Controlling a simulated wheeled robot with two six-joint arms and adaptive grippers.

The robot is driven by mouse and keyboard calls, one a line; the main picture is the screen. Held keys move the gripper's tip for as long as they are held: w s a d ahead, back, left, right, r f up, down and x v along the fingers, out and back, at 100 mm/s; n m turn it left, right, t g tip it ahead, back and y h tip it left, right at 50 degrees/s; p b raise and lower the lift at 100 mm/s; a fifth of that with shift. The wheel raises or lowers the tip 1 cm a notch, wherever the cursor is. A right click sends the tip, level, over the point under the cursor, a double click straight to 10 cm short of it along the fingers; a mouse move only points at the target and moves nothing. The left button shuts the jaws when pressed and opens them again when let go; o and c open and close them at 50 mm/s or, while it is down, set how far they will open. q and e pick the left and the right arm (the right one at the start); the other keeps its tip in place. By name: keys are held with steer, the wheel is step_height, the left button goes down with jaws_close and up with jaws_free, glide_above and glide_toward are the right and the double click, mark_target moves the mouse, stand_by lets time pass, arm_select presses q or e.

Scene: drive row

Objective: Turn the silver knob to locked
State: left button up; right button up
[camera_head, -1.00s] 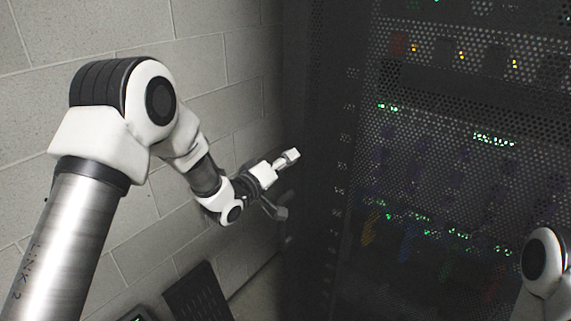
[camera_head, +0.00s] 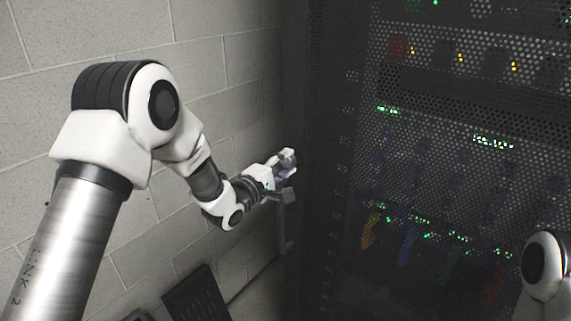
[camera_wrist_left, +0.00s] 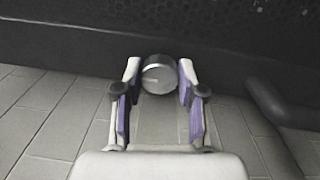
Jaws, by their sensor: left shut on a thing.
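The silver knob (camera_wrist_left: 159,76) shows in the left wrist view, round and metallic, with a pale line across its face running roughly sideways. It sits between the two purple-padded fingers of my left gripper, which is shut on it. In the head view my left gripper (camera_head: 287,173) is at the left edge of the dark rack, and the knob is hard to make out there behind the fingers. I cannot read any lock marking around the knob. My right gripper is out of view; only a part of my right arm shows at the right edge.
A dark rack with a perforated door (camera_head: 450,150) and small lights fills the right side. A grey block wall (camera_head: 230,60) stands on the left. A dark bar (camera_wrist_left: 283,104) runs close to the right of the gripper in the wrist view. A dark panel (camera_head: 197,297) is low down.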

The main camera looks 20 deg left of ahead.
arm_select(q)
steer(key=shift+n, duration=0.3)
steer(key=o, duration=1.1)
steer(key=shift+o, duration=0.2)
steer(key=v, duration=1.2)
steer(key=shift+f, duration=0.1)
